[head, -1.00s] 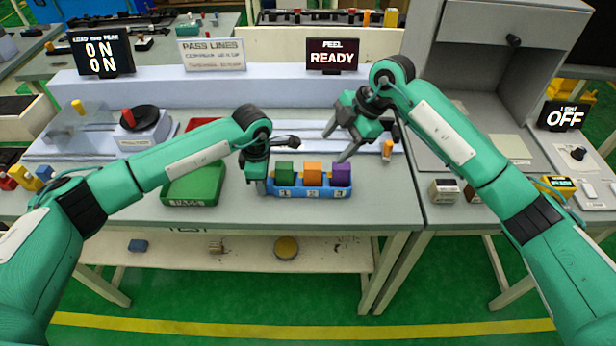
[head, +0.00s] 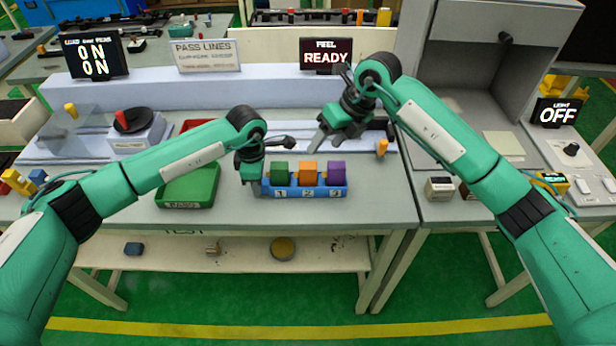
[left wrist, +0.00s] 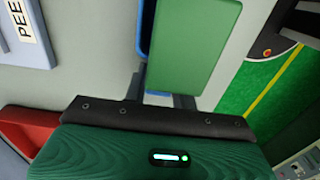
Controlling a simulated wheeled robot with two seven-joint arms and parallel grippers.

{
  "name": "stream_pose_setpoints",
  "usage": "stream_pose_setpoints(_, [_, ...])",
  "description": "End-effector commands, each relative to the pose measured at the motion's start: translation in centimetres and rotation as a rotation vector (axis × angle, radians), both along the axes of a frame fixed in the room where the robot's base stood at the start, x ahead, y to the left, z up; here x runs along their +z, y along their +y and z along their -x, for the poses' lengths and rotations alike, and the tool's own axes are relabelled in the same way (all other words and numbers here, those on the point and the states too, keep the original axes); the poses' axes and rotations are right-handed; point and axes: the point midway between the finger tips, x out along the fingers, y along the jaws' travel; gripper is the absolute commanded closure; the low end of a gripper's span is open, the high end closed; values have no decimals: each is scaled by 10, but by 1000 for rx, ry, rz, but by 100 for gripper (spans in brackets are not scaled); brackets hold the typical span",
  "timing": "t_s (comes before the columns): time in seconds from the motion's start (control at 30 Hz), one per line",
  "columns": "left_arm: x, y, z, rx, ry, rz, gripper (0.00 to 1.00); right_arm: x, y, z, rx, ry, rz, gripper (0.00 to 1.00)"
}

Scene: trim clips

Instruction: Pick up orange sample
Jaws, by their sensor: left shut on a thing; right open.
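The orange sample (head: 308,174) is a block standing in the middle slot, marked 2, of a blue rack (head: 309,191). A green sample (head: 280,172) is in slot 1 and a purple sample (head: 336,170) in slot 3. My left gripper (head: 252,178) is shut on the blue rack's left end. In the left wrist view, the green sample (left wrist: 192,42) fills the upper middle, a strip of the blue rack (left wrist: 147,28) shows beside it, and the orange sample is not visible. My right gripper (head: 322,138) is open and empty, above and behind the rack.
A green tray (head: 188,204) lies left of the rack, with a red tray (head: 197,124) behind it. An orange-topped piece (head: 382,146) stands at the back right. A grey booth (head: 490,70) is at right. The front table edge is clear.

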Motion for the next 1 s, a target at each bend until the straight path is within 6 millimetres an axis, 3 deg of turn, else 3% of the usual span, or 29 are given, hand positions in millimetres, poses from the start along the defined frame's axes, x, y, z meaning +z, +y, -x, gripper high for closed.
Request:
stream_pose_setpoints(0.3, [0, 0, 0, 0, -1, 1, 96, 2, 3, 2, 455, -222, 45, 42])
stream_pose_setpoints(0.5, [0, 0, 0, 0, 0, 1, 96, 2, 4, 2, 641, -311, 66, 42])
stream_pose_setpoints(0.67, [0, 0, 0, 0, -1, 1, 96, -1, 6, 3, 701, -339, 73, 42])
stream_pose_setpoints(1.0, [0, 0, 0, 0, 0, 1, 96, -50, 28, -2, 707, -340, 73, 42])
